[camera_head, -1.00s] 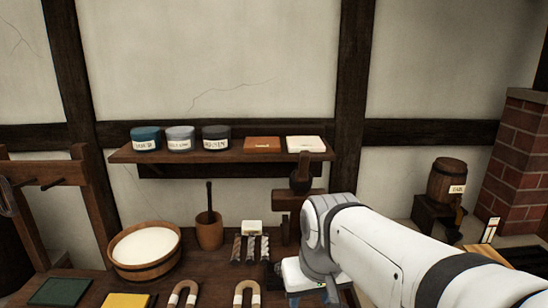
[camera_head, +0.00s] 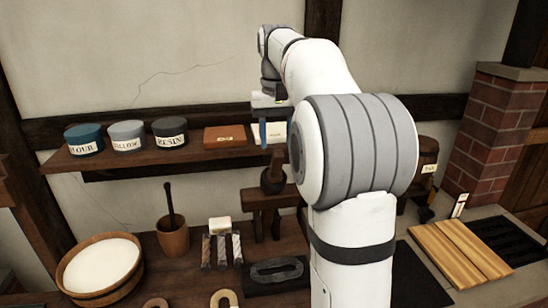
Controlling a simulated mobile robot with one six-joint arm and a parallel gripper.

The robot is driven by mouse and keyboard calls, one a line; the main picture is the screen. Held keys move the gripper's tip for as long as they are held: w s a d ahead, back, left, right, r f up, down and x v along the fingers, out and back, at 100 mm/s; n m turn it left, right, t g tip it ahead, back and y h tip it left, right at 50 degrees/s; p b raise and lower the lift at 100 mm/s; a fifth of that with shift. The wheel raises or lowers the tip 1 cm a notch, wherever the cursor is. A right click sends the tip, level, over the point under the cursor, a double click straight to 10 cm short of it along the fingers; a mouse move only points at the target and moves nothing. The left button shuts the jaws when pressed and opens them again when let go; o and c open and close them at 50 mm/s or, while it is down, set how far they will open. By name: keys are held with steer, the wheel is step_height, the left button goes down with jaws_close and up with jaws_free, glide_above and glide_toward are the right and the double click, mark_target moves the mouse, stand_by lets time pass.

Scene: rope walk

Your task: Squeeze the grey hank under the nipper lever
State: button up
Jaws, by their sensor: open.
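A grey looped bundle (camera_head: 276,271), which looks like the grey hank, lies flat on a dark block (camera_head: 262,288) on the bench. Behind it stands a dark wooden device (camera_head: 264,203) with a rounded dark piece (camera_head: 273,178) on top; it may be the nipper, but I cannot make out its lever clearly. My gripper (camera_head: 275,133) is open, with blue fingers pointing down. It is raised in front of the shelf's right end, above the wooden device and well away from the hank. It partly hides a white box (camera_head: 279,133).
The shelf (camera_head: 140,158) holds labelled tins and an orange-brown box (camera_head: 224,134). On the bench are a tub of white stuff (camera_head: 102,264), a mortar (camera_head: 173,239) and short rope pieces (camera_head: 221,250). A board (camera_head: 460,250) and brick pillar (camera_head: 495,130) stand right.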

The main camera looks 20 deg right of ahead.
mark_target(277, 173)
step_height(277, 173, down, 7)
steer(key=shift+s+r, duration=0.1)
steer(key=shift+r, duration=0.1)
jaws_close()
stand_by(0.6)
